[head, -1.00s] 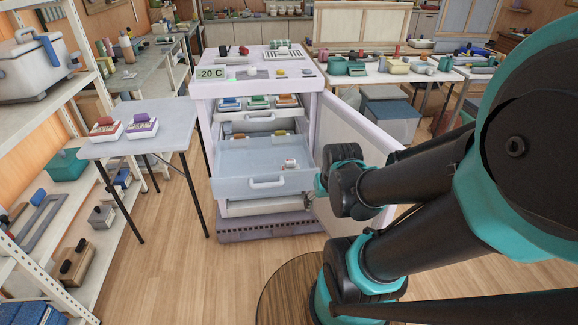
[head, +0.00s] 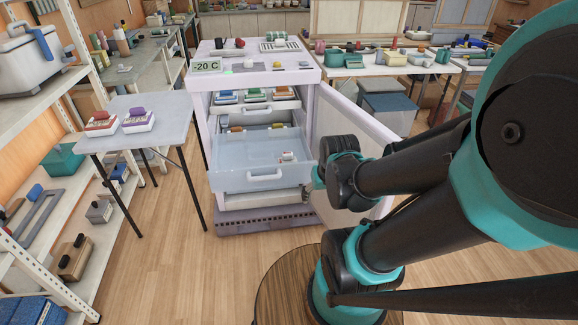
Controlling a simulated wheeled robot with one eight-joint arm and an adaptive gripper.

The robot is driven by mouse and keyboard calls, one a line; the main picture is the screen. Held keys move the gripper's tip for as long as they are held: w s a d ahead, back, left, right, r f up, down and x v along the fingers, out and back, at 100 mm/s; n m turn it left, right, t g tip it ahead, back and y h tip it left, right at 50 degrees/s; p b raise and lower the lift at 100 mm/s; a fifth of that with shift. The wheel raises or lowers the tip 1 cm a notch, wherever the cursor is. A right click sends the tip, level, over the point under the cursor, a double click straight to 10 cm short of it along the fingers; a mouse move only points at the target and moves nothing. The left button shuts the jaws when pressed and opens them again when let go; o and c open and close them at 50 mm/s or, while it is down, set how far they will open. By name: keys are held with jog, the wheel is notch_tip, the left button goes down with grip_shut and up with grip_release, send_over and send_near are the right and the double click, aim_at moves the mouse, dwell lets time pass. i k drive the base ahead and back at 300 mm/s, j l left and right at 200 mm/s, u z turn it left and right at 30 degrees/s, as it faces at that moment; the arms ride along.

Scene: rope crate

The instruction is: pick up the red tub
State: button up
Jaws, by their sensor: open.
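A white tub with a red top (head: 101,123) sits on the small grey table (head: 178,130) at the left in the head view. A similar tub with a purple top (head: 138,121) stands right beside it. A small white item with some red (head: 287,156) lies in the pulled-out clear freezer drawer (head: 231,182); it is too small to identify. My gripper (head: 309,193) is mostly hidden behind my wrist, by the right corner of that drawer. It is open, apart from the tubs on the small table, and I see nothing held in it.
The freezer (head: 204,130) stands open, its door (head: 350,135) swung out to the right behind my arm. An upper drawer holds several coloured boxes (head: 257,94). A shelving rack (head: 75,105) lines the left side. Wooden floor (head: 165,265) is clear before the small table.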

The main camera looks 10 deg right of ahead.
aim_at(101, 124)
jog(key=i+j+u, duration=0.25)
jog(key=i+j, duration=0.15)
jog(key=i+j+u, duration=0.25)
jog(key=i+j, duration=0.15)
jog(key=i+j+u, duration=0.25)
jog(key=i, duration=0.2)
jog(key=i+j+u, duration=0.25)
jog(key=i, duration=0.2)
jog(key=j+z, duration=0.25)
jog(key=k+j+z, duration=0.25)
jog(key=i+j, duration=0.05)
jog(key=i, duration=0.05)
